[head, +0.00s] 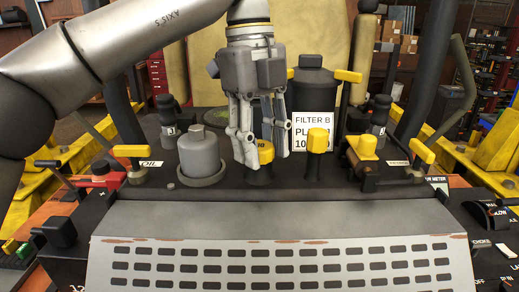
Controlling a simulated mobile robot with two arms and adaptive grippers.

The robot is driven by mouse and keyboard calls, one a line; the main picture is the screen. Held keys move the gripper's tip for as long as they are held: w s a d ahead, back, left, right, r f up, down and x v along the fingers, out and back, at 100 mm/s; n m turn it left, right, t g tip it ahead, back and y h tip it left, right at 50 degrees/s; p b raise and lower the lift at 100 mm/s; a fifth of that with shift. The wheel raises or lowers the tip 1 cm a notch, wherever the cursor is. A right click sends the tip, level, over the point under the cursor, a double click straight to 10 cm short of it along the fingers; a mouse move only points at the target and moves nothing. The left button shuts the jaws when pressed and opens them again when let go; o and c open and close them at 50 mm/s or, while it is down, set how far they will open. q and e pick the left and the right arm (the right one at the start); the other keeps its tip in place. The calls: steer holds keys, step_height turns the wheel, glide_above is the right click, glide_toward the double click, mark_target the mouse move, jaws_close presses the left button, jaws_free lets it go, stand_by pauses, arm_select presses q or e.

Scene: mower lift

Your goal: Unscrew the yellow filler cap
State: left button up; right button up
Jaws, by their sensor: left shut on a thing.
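The yellow filler cap (265,150) sits on a dark neck on the black deck, in the middle of the head view. My left gripper (257,157) comes down on it from above, its grey fingers on either side of the cap. The gripper is shut on the cap, and the fingers hide part of its sides. The cap looks upright and still sits on its neck; whether its thread is loose I cannot tell. My right gripper is not in view.
A grey cylinder (199,155) stands close left of the gripper. A yellow-topped knob (318,141) stands close right, before a dark filter canister (310,88) with a white label. Yellow-handled levers (133,151) stand around. A perforated grey panel (285,268) lies in front.

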mark_target(264, 146)
arm_select(q)
steer(key=shift+w+f+n, duration=0.1)
steer(key=shift+n, duration=0.4)
steer(key=shift+w, duration=0.1)
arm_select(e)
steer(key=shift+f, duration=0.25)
arm_select(q)
steer(key=shift+r, duration=0.2)
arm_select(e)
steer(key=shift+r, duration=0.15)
arm_select(q)
steer(key=shift+r+p, duration=0.55)
steer(key=shift+p, duration=0.25)
steer(key=shift+w+d+r+p, duration=0.1)
steer(key=shift+w+r+p, duration=0.05)
steer(key=shift+r+p, duration=0.6)
steer(key=shift+r, duration=0.05)
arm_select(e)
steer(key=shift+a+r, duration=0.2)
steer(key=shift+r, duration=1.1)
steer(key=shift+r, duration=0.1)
